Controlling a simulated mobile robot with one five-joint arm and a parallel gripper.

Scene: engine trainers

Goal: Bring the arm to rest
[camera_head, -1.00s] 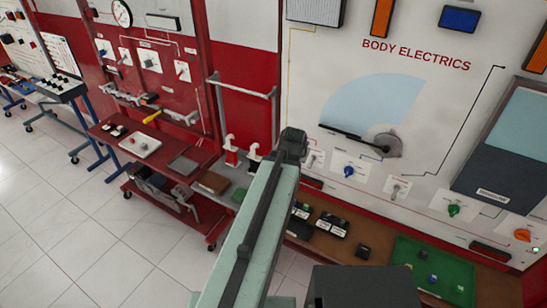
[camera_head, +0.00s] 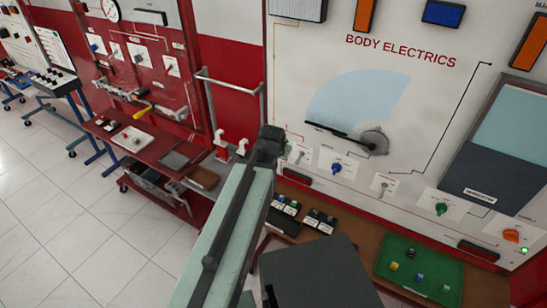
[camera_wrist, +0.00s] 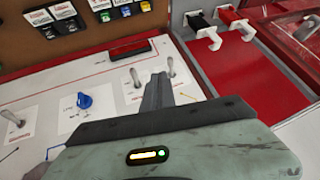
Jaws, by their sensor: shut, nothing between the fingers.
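My arm rises from the bottom of the head view, a pale green link with a dark strip along it. My gripper (camera_wrist: 157,92) shows in the wrist view as dark fingers close together with nothing between them. Behind the fingers is the white Body Electrics panel (camera_head: 330,75), with a blue knob (camera_wrist: 83,101) and grey toggle switches. In the head view the arm's dark far end stands in front of the panel's lower left edge; the fingers cannot be made out there. I cannot tell whether the fingers touch the panel.
A brown shelf (camera_head: 348,245) below the panel holds a green tray (camera_head: 446,268) with small coloured parts. A red cart (camera_head: 168,170) stands left. The tiled floor (camera_head: 50,215) at lower left is clear.

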